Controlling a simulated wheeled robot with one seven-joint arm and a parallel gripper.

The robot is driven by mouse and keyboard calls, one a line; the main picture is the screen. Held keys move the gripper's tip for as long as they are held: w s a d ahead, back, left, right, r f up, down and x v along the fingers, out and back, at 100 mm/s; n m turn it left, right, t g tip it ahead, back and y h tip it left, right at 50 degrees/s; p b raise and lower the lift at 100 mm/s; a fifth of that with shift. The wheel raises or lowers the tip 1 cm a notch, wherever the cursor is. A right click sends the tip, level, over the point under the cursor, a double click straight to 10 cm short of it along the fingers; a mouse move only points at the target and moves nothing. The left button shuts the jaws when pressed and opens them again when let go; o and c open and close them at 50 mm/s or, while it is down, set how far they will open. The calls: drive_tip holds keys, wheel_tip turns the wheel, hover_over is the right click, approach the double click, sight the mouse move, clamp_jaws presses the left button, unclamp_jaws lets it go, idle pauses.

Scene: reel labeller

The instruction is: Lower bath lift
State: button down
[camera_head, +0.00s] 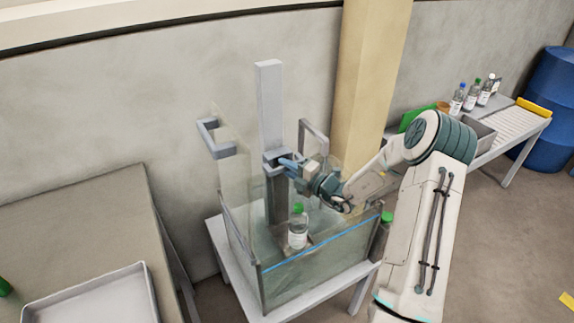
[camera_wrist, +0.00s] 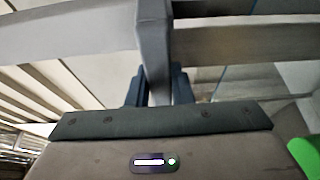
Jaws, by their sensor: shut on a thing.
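The bath is a clear glass tank (camera_head: 330,273) on a white stand, with a blue line (camera_head: 320,246) along its front wall. The lift has a tall grey column (camera_head: 270,95) at the tank's back and a grey carriage on it. A clear bottle (camera_head: 298,237) with a green cap stands upright low inside the tank; what it stands on is hard to make out. My gripper (camera_head: 283,166) reaches in from the right, above the bottle. In the wrist view my gripper (camera_wrist: 160,88) is shut on a grey upright lift bar (camera_wrist: 154,40), one blue finger each side.
Grey bracket frames rise left (camera_head: 215,140) and right (camera_head: 314,135) of the column. A dark green-capped bottle (camera_head: 380,238) stands by the tank's right side. A bench (camera_head: 60,225) with a tray (camera_head: 85,300) is at left. A table with several bottles (camera_head: 472,95) and blue drums (camera_head: 550,85) are back right.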

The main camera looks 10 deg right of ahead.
drive_tip(key=c, duration=1.3)
unclamp_jaws()
drive_tip(key=v, duration=1.2)
drive_tip(key=shift+b, duration=0.3)
